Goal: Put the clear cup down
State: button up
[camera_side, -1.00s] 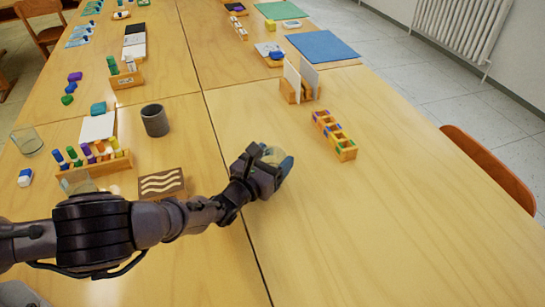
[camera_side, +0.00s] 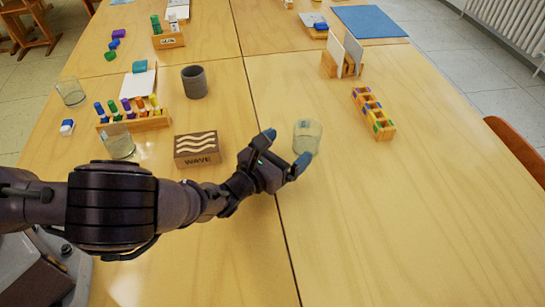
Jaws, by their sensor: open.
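A clear cup (camera_side: 307,137) stands upright on the light wooden table (camera_side: 420,220), just right of the seam between two tabletops. My gripper (camera_side: 286,151) is open, with its two blue-tipped fingers spread just left of the cup. I cannot tell whether a fingertip still touches the cup. Another clear cup (camera_side: 118,142) stands by the marker rack, and a third clear cup (camera_side: 71,92) stands at the table's left edge.
A wooden block marked WAVE (camera_side: 197,149) lies left of my gripper. A grey cup (camera_side: 194,81) and a marker rack (camera_side: 135,122) stand behind it. A divided wooden holder (camera_side: 373,112) is right of the cup. The right front tabletop is clear.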

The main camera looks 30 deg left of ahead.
jog(key=shift+s+a, duration=0.2)
jog(key=shift+s, duration=0.85)
jog(key=shift+s+a, duration=0.15)
jog(key=shift+s, duration=0.9)
jog(key=shift+r, duration=0.1)
jog(key=w+a+r+n+g+y, duration=0.1)
jog(key=a+r+n+g+y, duration=0.2)
jog(key=a+r+n+y, duration=1.1)
jog(key=s+a+r+n+g+y, duration=0.1)
jog(key=s+a+r+n+g, duration=0.5)
jog(key=a+n+g, duration=0.35)
jog(key=s+a+r+n+g+h, duration=0.3)
jog(key=s+r+n+h, duration=0.25)
jog(key=s+n, duration=0.5)
jog(key=s+d+r+n+t+h, duration=0.1)
jog(key=s+d+r+n+h, duration=0.1)
jog(key=s, duration=0.3)
jog(key=s+d+r+n+t+h, duration=0.1)
jog(key=s+d+r+t+h, duration=0.1)
jog(key=s+r+h, duration=0.1)
jog(key=shift+s+d+r+n+h, duration=0.25)
jog(key=shift+s+d+n+h, duration=0.15)
jog(key=shift+s+h, duration=0.6)
jog(key=shift+o, duration=0.5)
jog(key=shift+s, duration=0.15)
